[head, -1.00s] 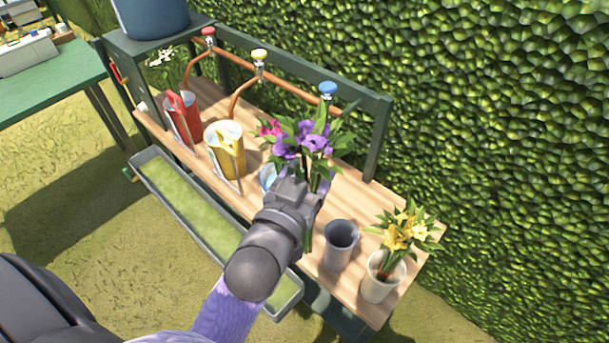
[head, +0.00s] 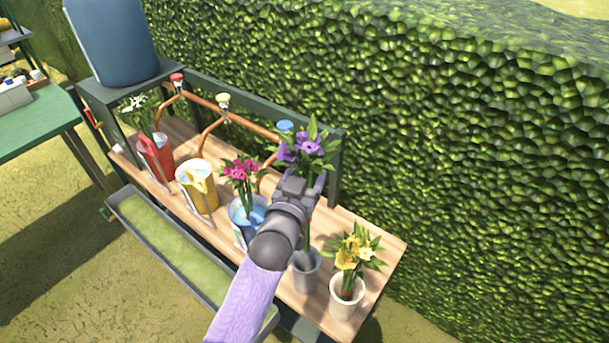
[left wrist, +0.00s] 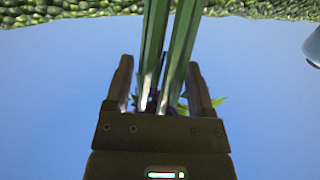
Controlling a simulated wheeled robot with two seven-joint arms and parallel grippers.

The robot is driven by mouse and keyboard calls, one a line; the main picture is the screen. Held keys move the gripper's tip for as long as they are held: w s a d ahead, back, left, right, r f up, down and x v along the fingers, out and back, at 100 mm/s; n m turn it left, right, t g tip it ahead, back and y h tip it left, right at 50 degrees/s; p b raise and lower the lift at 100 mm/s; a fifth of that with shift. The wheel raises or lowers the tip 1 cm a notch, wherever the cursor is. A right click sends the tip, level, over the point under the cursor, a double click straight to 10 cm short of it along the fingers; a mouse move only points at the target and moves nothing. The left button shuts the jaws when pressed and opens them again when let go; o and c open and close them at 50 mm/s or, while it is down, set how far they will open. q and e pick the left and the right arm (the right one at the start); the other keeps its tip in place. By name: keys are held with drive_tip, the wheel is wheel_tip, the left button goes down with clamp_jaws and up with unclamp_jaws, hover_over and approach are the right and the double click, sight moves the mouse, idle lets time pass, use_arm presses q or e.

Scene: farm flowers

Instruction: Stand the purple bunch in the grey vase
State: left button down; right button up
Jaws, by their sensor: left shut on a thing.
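The purple bunch (head: 305,150) is upright, with its blossoms above my left gripper (head: 305,187). My left gripper is shut on its green stems; in the left wrist view the stems (left wrist: 170,45) pass between the two fingers (left wrist: 162,85). My right gripper is not in view.
A white pot with yellow flowers (head: 342,303) stands right of the vase. A blue jug (head: 240,222) with pink flowers behind it, a yellow jug (head: 198,190) and a red jug (head: 155,160) stand left. Copper pipes and a rail run behind; a hedge (head: 460,150) lies beyond.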

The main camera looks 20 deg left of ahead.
sight(304, 234)
use_arm(q)
wheel_tip(304, 234, down, 3)
drive_tip(key=b, duration=0.2)
drive_tip(key=shift+f+b, duration=0.2)
drive_tip(key=shift+b, duration=0.2)
wheel_tip(304, 234, down, 13)
drive_tip(key=b, duration=1)
drive_tip(key=shift+r, duration=0.1)
drive_tip(key=shift+f+b, duration=0.6)
drive_tip(key=shift+f, duration=0.15)
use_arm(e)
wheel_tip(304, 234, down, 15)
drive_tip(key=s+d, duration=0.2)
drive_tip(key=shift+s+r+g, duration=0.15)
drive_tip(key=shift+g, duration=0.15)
